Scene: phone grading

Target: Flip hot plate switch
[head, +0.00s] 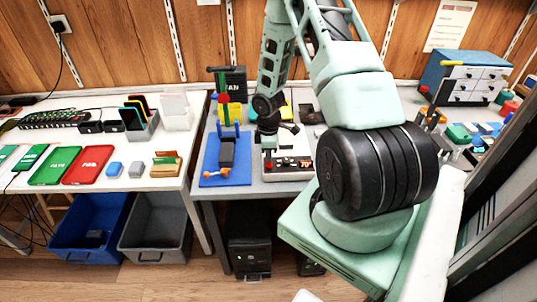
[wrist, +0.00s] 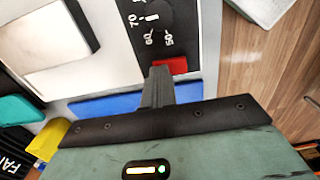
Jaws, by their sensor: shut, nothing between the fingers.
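The hot plate (head: 270,172) is a pale unit on the grey middle table, with a black control panel along its front edge. In the wrist view the hot plate (wrist: 120,62) shows a pale square top, and its panel has a black dial (wrist: 152,17) marked 50, 60 and 70. A red switch (wrist: 169,65) sits beside the dial. My gripper (wrist: 160,72) is shut and empty, its tip overlapping the edge of the red switch in view; I cannot tell if they touch. In the head view my gripper (head: 268,140) is over the hot plate.
A blue mat (head: 210,178) with a black fixture lies left of the hot plate. A black FAN box (head: 232,82) stands behind. The left table holds a green tray (head: 54,165) and a red tray (head: 88,165). A drawer cabinet (head: 465,78) stands at right.

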